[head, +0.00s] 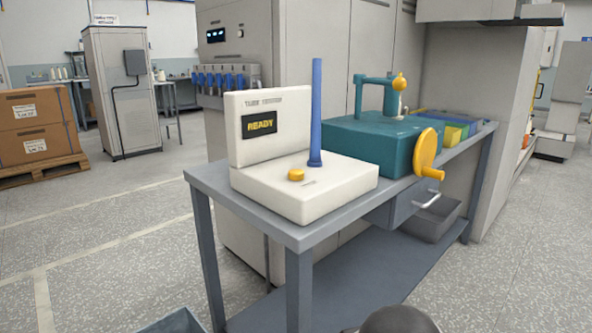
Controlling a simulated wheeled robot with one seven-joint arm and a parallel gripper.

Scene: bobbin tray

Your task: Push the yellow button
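The yellow button (296,174) is a small round knob on top of the white device's base (272,193), near the front end of the grey table. The device has an upright panel (240,147) behind the button, with a dark display (259,123) that reads READY in yellow. A tall blue post (316,120) stands on the base, to the right of the button and apart from it. Nothing covers the button. My gripper is not in view; a dark rounded shape at the bottom edge cannot be told clearly.
A teal machine (374,141) with a yellow handwheel (427,151) stands right of the white device. Coloured bins (453,131) lie beyond it. The grey table (296,236) has a drawer (420,198) and a lower shelf (330,296). Open floor (105,260) lies to the left.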

